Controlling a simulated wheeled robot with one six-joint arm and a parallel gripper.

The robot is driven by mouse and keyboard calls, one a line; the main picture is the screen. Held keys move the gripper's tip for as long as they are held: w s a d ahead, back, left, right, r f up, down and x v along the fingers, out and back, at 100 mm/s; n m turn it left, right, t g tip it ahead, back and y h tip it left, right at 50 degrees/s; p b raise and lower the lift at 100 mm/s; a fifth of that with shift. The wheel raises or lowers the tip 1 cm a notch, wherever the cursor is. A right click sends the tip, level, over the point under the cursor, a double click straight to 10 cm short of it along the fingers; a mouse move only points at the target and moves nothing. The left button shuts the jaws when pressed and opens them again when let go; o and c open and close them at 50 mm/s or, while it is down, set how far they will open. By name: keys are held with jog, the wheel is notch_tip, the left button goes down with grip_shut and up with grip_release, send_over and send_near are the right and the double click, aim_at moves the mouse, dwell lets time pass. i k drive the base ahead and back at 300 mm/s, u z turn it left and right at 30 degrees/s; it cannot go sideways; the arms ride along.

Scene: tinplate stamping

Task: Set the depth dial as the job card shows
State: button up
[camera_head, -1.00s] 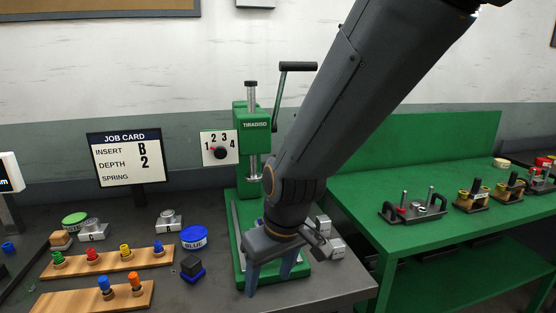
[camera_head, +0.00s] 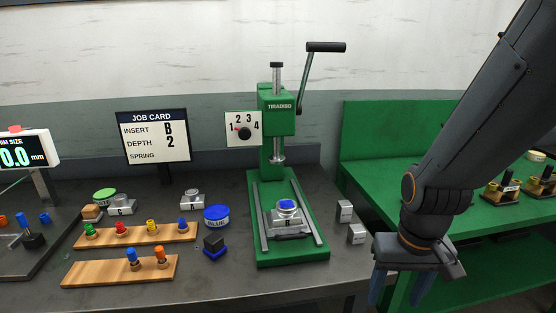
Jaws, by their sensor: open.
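The job card (camera_head: 152,137) stands at the back left and reads insert B, depth 2, with the spring line blank. The depth dial is a black knob (camera_head: 244,133) on a white plate numbered 1 to 4, left of the green press (camera_head: 280,122). A small red mark on the knob points up-left, seemingly toward 1. My gripper (camera_head: 398,288) hangs at the lower right, by the bench's right edge, fingers down and apart. It is empty and well away from the dial.
A metal block with a blue top (camera_head: 288,221) sits on the press bed. The press lever (camera_head: 325,47) rises at the upper right. Two metal blocks (camera_head: 345,211) stand right of the press. Wooden peg racks (camera_head: 120,271) and a blue tin (camera_head: 216,217) are at left.

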aim_at(244, 133)
jog(key=u, duration=1.8)
jog(key=k, duration=1.25)
jog(key=u, duration=0.75)
jog(key=i, duration=1.25)
jog(key=z, duration=1.05)
jog(key=i, duration=0.55)
jog(key=z, duration=0.5)
